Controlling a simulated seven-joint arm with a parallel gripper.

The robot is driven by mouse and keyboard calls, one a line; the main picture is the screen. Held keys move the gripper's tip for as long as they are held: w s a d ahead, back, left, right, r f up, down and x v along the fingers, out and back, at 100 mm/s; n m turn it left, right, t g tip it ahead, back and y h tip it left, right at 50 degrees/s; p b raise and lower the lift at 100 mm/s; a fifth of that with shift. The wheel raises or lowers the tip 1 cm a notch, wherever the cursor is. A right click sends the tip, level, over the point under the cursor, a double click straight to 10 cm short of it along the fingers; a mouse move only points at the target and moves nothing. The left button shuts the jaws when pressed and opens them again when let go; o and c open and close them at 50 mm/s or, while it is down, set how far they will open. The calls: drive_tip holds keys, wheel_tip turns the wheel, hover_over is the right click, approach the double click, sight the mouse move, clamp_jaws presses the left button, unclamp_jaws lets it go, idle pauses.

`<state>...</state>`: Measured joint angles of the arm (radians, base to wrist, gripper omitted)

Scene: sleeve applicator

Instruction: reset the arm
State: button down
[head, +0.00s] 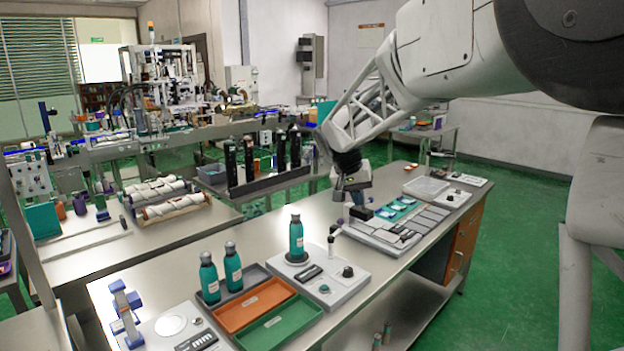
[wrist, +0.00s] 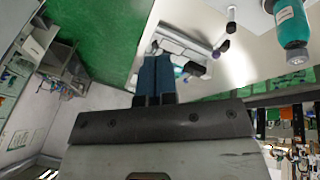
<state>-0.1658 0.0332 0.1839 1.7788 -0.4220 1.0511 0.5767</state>
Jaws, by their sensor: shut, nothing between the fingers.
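My gripper (head: 362,212) hangs from my arm above the right-middle part of the metal workbench (head: 375,290). It points down, close over the left end of a grey panel (head: 385,238) with flat tiles. In the wrist view the two blue fingers (wrist: 155,72) are together, with nothing between them. I cannot tell whether the fingertips touch the panel. A teal bottle (head: 296,238) stands upright on a grey station to the left of my gripper, and a teal bottle also shows in the wrist view (wrist: 291,25).
Two teal bottles (head: 233,267) stand in a dark tray behind an orange tray (head: 254,304) and a green tray (head: 279,328). A clear tray (head: 426,188) lies at the bench's far end. A rack of dark cylinders (head: 265,183) stands behind the bench. Air above the front bench is clear.

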drive_tip(key=s+d+r+n+y, duration=0.1)
drive_tip(key=s+d, duration=0.2)
drive_tip(key=s, duration=0.8)
drive_tip(key=s+d+y, duration=0.1)
drive_tip(key=s+d, duration=0.1)
drive_tip(key=s, duration=0.9)
drive_tip(key=s+f, duration=0.3)
drive_tip(key=s, duration=0.8)
drive_tip(key=s+d+f+n+y, duration=0.1)
drive_tip(key=s+f, duration=0.3)
drive_tip(key=s, duration=0.7)
drive_tip(key=shift+s+d+f+y, duration=0.2)
drive_tip(key=shift+s+f+y, duration=0.1)
drive_tip(key=shift+s, duration=0.1)
